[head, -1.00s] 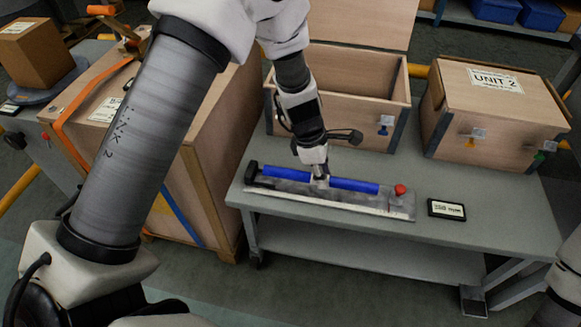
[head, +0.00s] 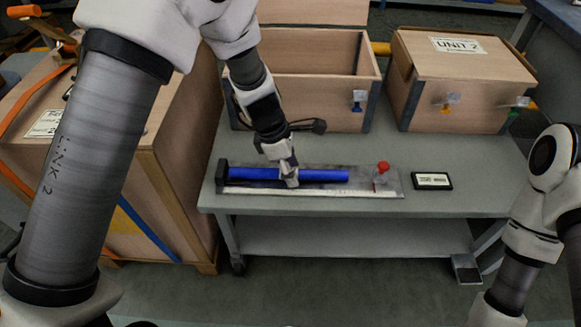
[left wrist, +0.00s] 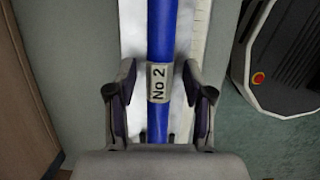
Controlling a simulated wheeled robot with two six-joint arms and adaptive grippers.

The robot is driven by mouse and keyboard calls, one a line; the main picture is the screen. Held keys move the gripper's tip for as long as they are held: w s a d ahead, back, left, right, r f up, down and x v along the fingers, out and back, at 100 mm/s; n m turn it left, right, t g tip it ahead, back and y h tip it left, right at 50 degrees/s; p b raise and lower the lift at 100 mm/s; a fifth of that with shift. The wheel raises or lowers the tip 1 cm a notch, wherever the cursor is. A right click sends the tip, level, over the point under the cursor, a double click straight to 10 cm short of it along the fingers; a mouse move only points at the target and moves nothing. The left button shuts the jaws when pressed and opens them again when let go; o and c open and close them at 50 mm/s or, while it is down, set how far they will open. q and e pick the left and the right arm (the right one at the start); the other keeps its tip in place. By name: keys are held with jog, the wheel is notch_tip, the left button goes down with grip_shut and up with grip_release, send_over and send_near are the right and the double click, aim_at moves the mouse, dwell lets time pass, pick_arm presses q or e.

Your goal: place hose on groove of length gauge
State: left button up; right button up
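The blue hose (head: 322,175) lies lengthwise along the length gauge (head: 390,186), behind its pale scale strip. Its left end is close to the black end block (head: 221,176); its right end stops short of the red knob. My left gripper (head: 289,180) points down over the hose's middle. In the left wrist view, its fingers (left wrist: 158,90) stand on either side of the hose (left wrist: 160,35), with gaps on both sides, around a "No 2" label (left wrist: 158,84). The fingers hide part of the groove. My right arm shows at the right edge; its gripper is out of view.
A red knob (head: 383,167) stands at the gauge's right end. A small black display (head: 432,181) lies right of it on the grey table (head: 450,203). Behind are an open wooden box (head: 310,110) and a closed "UNIT 2" box (head: 460,85). A big crate (head: 160,190) stands left.

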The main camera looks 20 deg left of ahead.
aim_at(276, 170)
pick_arm(q)
jog(key=p+v, duration=0.5)
jog(key=v, duration=0.7)
jog(key=shift+r, duration=0.15)
